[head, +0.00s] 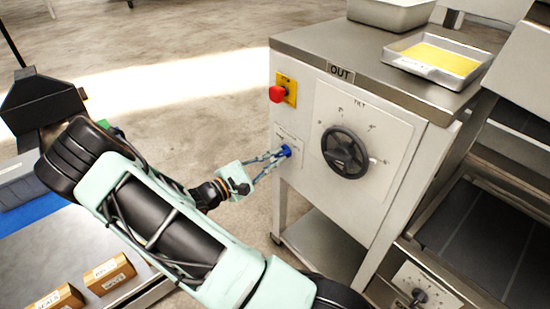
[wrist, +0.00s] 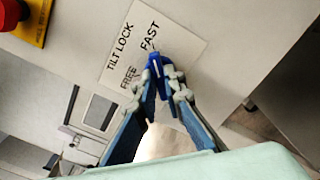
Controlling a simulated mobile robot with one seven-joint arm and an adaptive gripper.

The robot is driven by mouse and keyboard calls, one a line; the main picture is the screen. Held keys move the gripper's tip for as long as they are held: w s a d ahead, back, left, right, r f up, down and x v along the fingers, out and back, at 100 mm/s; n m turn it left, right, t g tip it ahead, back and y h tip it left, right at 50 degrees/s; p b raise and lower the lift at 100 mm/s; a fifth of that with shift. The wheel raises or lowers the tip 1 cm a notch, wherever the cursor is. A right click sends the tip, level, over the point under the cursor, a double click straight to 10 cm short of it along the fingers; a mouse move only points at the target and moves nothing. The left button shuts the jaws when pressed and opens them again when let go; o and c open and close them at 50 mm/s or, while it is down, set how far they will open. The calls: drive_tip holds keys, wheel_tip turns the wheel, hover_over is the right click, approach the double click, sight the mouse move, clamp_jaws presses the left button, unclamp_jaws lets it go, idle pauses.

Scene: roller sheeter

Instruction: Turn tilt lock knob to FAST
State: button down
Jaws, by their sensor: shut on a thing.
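The tilt lock knob (head: 287,150) is small and blue, on the left part of the machine's white front panel. My gripper (head: 279,156) reaches it from the left, with its fingers closed around it. In the wrist view the blue knob (wrist: 155,62) sits between the fingertips of my gripper (wrist: 160,76), which partly hide it. A pale line shows on the knob; its exact setting is hard to tell. The white label plate (wrist: 121,48) reads TILT LOCK, with FAST above the knob and FREE to its left in this view.
A red stop button (head: 277,94) on a yellow plate is above the knob. A black handwheel (head: 345,152) with a TILT dial is to its right. A tray with yellow contents (head: 437,58) stands on top. Open floor lies left of the machine.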

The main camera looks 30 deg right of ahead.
idle(0.5)
drive_tip(key=c, duration=2)
unclamp_jaws()
drive_tip(key=a, duration=0.4)
drive_tip(key=s+a, duration=0.1)
drive_tip(key=a, duration=0.7)
drive_tip(key=shift+s, duration=0.35)
